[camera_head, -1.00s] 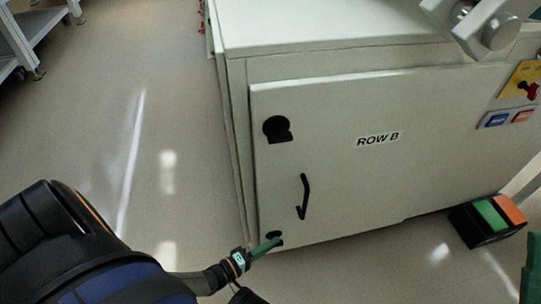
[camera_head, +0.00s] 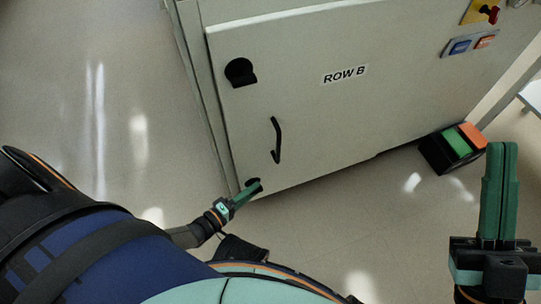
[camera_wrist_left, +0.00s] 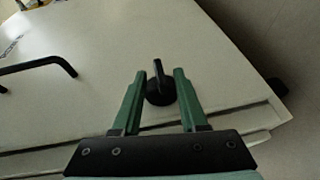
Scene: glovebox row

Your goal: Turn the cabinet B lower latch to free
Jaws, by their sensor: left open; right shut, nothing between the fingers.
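The cabinet B door (camera_head: 330,115), labelled ROW B, appears closed. Its lower latch (camera_wrist_left: 160,92) is a black round knob with a raised bar near the door's bottom corner. In the left wrist view the bar points roughly away from the gripper, between the fingers. My left gripper (camera_head: 256,187) is open at this latch and partly hides it in the head view; its green fingers (camera_wrist_left: 158,74) stand either side of the knob, and I cannot tell whether they touch it. The upper latch (camera_head: 240,72) is black, near the top corner. My right gripper (camera_head: 502,146) is shut and empty at the right.
A black door handle (camera_head: 276,140) sits between the latches; it also shows in the left wrist view (camera_wrist_left: 40,64). A black floor box with green and orange pads (camera_head: 454,148) stands right of the cabinet. Floor at left is clear.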

